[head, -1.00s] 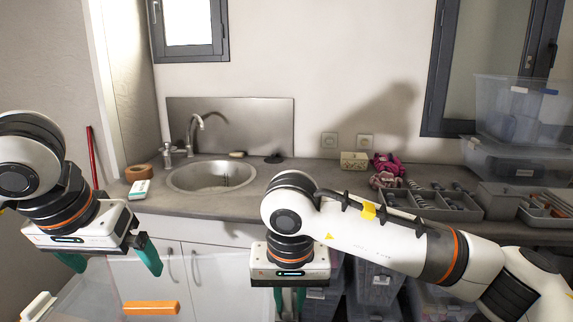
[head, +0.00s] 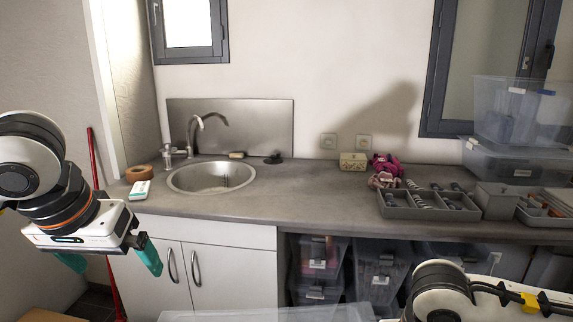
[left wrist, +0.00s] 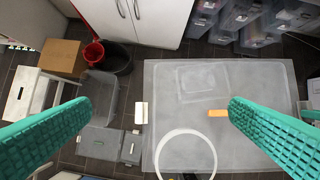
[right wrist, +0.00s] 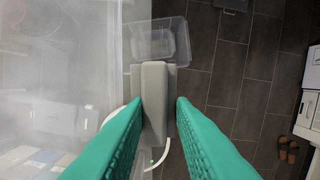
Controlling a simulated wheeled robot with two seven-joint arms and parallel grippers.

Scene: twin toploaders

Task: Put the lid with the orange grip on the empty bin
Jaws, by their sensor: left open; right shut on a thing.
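The lid, a large translucent panel (left wrist: 262,140), has an orange grip (left wrist: 217,113) near its middle and a pale handle (left wrist: 140,115) on its left edge. Only its far edge (head: 265,315) shows in the head view. My right gripper (right wrist: 154,115) is shut on a grey handle (right wrist: 155,80) beside a translucent sheet. Its fingers are outside the head view. My left gripper (head: 110,264) is open and empty, left of the lid; its fingers also show in the left wrist view (left wrist: 160,108). I cannot tell which bin is the empty one.
Clear grey containers (left wrist: 99,95) stand on the floor left of the lid, near a cardboard box (left wrist: 62,57) and a black bucket (left wrist: 117,58). A clear container (right wrist: 160,38) shows in the right wrist view. The counter (head: 300,190) and white cabinet (head: 228,280) lie ahead.

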